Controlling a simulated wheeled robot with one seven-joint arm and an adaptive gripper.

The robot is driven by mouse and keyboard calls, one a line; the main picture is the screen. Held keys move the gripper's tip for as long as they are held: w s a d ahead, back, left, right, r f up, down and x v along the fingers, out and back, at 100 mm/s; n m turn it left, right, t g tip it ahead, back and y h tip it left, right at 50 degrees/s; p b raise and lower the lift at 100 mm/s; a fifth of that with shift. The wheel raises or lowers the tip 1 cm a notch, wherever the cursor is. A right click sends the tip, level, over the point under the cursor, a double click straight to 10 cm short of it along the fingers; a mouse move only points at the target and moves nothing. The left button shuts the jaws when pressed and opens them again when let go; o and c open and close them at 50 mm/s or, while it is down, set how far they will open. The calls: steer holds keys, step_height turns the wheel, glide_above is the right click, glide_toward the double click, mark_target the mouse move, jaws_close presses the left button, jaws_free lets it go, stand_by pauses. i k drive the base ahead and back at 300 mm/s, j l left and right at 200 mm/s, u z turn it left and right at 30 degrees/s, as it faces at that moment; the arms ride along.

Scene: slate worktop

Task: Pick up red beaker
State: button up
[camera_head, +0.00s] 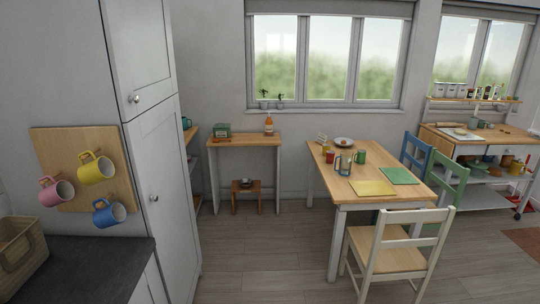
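A small red cup (330,157), which looks like the red beaker, stands on the wooden dining table (345,189) across the room. It is near the table's left edge, just left of a grey-blue holder or set of glasses (343,165). It is small in this view, so its details are hard to tell. A green cup (361,157) stands to its right, and a white plate or bowl (344,141) is behind it. My gripper is not in view.
A dark worktop (95,270) with a basket (20,258) is at the lower left, beside a tall white cabinet (165,170). Several mugs hang on a wooden board (85,150). A cream chair (395,250) stands at the table's front. Open floor (265,240) lies left of the table.

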mark_target(330, 157)
steer(key=i, duration=0.9)
steer(key=i+z, duration=0.1)
steer(key=i, duration=0.8)
steer(key=i+j, duration=0.15)
steer(key=i, duration=0.7)
steer(key=i+j+z, duration=0.1)
steer(key=i, duration=0.8)
steer(key=i+j, duration=0.15)
steer(key=i, duration=0.75)
